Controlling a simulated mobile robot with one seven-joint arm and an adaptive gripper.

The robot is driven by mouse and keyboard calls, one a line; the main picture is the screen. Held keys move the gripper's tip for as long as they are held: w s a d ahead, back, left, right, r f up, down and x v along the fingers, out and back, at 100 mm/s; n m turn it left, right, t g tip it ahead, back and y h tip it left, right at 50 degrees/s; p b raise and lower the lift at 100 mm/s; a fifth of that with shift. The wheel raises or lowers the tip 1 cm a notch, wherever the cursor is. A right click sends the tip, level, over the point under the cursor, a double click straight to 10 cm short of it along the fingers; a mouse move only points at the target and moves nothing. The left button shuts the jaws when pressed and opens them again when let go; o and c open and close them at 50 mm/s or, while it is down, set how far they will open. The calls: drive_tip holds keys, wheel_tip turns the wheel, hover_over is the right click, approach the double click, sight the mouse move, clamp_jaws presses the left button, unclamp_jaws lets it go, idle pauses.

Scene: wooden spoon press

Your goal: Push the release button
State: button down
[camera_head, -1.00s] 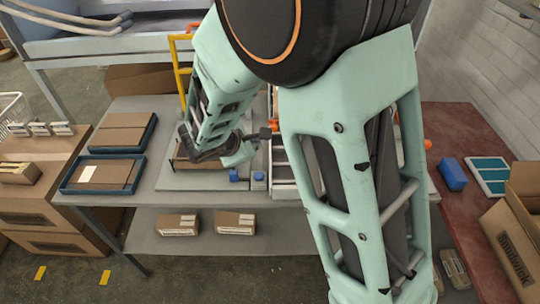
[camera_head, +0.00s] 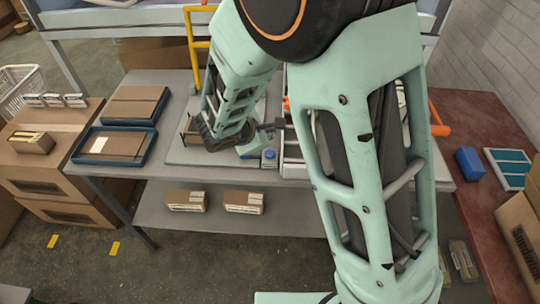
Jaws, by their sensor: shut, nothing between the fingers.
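My arm reaches over the grey workbench (camera_head: 235,178). Its dark end, my gripper (camera_head: 274,124), is small and shows beyond the pale green wrist; it looks shut and empty. A small blue-topped block (camera_head: 270,155) sits on the grey base plate (camera_head: 190,155), just in front of and below the wrist. A second blue block beside it is mostly covered by the wrist. I cannot tell which part is the release button, or whether the gripper touches anything. Much of the press behind the arm is hidden.
Blue trays with cardboard (camera_head: 115,145) lie on the bench's left. A yellow frame (camera_head: 190,50) rises behind. A white organizer (camera_head: 293,165) stands right of the base plate, partly behind my arm. A red-brown table (camera_head: 470,125) holds a blue box (camera_head: 470,162). Small boxes (camera_head: 243,203) lie on the lower shelf.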

drive_tip(key=b, duration=0.3)
hover_over(269, 155)
wheel_tip(269, 155, down, 4)
drive_tip(key=shift+w+f, duration=0.1)
drive_tip(key=shift+w, duration=0.05)
drive_tip(key=shift+f+b, duration=0.45)
drive_tip(key=shift+f, duration=0.05)
idle(0.7)
drive_tip(key=shift+f+b, duration=0.4)
drive_tip(key=shift+b, duration=0.25)
drive_tip(key=shift+f+b, duration=0.55)
drive_tip(key=shift+b, duration=0.1)
idle(0.5)
drive_tip(key=shift+r, duration=0.1)
drive_tip(key=shift+r+p, duration=0.65)
drive_tip(key=shift+r, duration=0.25)
